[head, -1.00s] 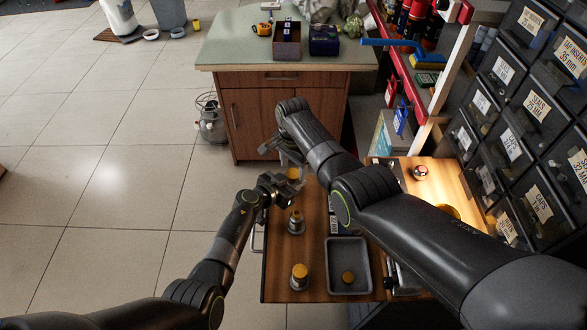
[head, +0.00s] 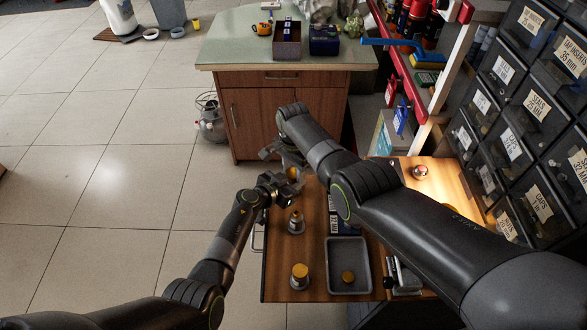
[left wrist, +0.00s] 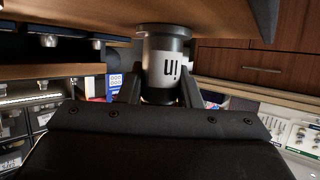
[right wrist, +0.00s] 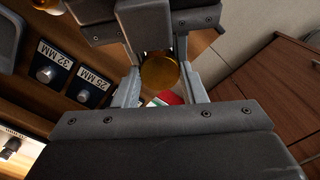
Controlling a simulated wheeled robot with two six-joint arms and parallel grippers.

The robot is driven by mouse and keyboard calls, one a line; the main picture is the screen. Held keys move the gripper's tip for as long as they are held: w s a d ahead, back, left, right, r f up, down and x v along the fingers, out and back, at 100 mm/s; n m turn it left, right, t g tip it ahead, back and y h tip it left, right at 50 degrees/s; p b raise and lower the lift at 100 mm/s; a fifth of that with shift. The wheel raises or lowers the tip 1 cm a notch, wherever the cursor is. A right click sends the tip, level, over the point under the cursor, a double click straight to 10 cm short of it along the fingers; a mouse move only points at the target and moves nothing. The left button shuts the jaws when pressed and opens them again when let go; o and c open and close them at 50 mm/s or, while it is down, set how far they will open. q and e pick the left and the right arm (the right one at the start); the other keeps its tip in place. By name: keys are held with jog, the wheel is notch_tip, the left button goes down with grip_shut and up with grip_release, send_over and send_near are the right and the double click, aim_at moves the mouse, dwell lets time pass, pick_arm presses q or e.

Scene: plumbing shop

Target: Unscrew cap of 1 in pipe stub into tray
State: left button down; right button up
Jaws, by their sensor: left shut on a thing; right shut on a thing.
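The pipe stub with an upside-down "in" label (left wrist: 163,70) is a grey cylinder on a wider flange. My left gripper (head: 275,188) is shut on its body from the side in the left wrist view. My right gripper (right wrist: 158,88) is shut on the stub's round brass-yellow cap (right wrist: 158,72), one finger on each side. In the head view this cap (head: 292,173) is partly hidden by my right gripper. Whether the cap's thread is loose cannot be told. The grey tray (head: 348,253) stands at the bench's front, with one yellow cap (head: 348,277) in it.
A vise-like metal fixture (head: 402,280) is right of the tray. Labelled drawers (head: 540,110) rise at the right. My right arm crosses above the bench.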

jog(key=shift+n, duration=1.7)
jog(key=o, duration=1.1)
